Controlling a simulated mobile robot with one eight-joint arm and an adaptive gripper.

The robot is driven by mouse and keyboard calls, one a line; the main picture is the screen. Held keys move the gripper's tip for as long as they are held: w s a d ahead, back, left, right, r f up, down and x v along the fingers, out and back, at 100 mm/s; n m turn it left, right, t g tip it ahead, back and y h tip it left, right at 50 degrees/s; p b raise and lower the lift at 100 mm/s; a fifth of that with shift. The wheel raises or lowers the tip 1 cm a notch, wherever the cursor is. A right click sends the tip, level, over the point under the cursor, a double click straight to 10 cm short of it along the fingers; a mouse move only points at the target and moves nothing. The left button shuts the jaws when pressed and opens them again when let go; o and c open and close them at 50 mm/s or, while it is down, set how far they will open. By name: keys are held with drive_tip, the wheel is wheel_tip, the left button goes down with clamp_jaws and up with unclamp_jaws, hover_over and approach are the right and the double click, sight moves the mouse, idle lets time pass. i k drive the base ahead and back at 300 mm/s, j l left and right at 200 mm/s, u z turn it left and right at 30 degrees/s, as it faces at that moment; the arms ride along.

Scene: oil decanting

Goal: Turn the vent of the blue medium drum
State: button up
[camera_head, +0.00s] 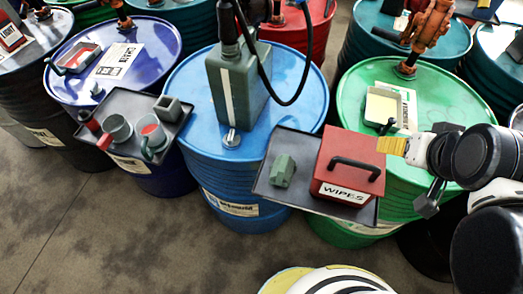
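Two blue drums show. The light blue drum (185,95) stands in the middle, with a small metal fitting, likely its vent (232,138), near the front edge of its lid. A dark blue drum (160,40) stands to its left, with a small fitting (96,88) on its lid. I cannot tell from the picture which one is the medium drum. My gripper (418,172) is at the right, above the green drum and right of the red box, apart from both blue drums. Its fingers are partly hidden and seen at an angle, so its opening is unclear.
A grey-green can (238,85) with a black hose stands on the light blue drum. A tray (262,188) with a red WIPES box (345,165) and a green block (283,170) juts out in front. Another tray (130,98) holds cups. A green drum (450,105) stands right.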

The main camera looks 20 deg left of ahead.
sight(230, 139)
drive_tip(key=k+l+u, duration=0.1)
drive_tip(key=u, duration=1.35)
drive_tip(key=l+u, duration=0.25)
drive_tip(key=u, duration=0.15)
drive_tip(key=k+l+u, duration=0.15)
drive_tip(key=u, duration=0.25)
